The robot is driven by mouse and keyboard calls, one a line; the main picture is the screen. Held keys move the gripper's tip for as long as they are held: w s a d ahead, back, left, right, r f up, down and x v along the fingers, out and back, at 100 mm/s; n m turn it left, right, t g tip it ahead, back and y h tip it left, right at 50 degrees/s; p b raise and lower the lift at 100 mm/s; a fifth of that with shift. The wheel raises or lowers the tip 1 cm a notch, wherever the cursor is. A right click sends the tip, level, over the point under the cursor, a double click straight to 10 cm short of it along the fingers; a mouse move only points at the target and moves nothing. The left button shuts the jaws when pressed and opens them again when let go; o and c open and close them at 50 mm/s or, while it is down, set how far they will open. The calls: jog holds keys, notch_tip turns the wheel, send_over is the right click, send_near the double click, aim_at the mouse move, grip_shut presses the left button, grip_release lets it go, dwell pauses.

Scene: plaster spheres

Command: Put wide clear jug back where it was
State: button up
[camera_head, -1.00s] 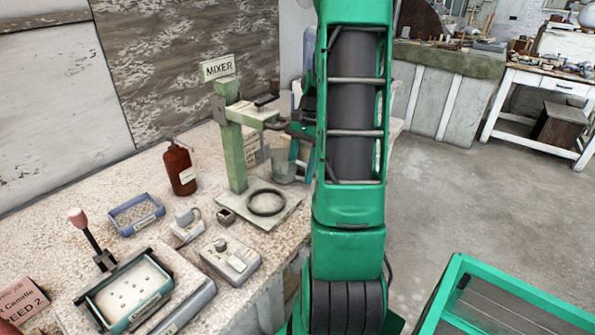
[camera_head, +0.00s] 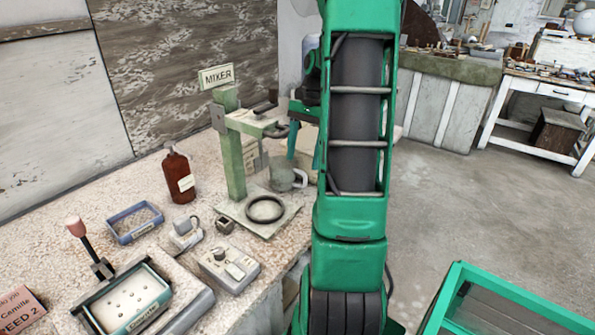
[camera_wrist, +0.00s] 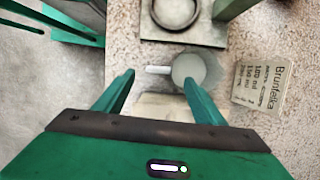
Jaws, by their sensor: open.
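The wide clear jug (camera_head: 282,177) stands on the speckled bench just behind and right of the mixer's base plate, with its white handle pointing right. In the wrist view the jug (camera_wrist: 188,69) shows from above, its handle lying to the left, between the lines of the two fingers. My gripper (camera_wrist: 158,78) is open and empty; its right fingertip overlaps the jug's near edge in the picture. In the head view my gripper (camera_head: 305,146) is partly hidden by my arm, above and right of the jug. Contact with the jug cannot be told.
The green mixer stand (camera_head: 233,150) and its plate with a black ring (camera_head: 265,209) are close to the jug. A printed card (camera_wrist: 262,84) lies right of the jug in the wrist view. A brown bottle (camera_head: 179,177) and blue tray (camera_head: 135,222) stand farther left.

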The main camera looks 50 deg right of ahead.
jog(key=v, duration=0.4)
jog(key=shift+d+r, duration=0.1)
jog(key=shift+r, duration=0.25)
dwell(0.3)
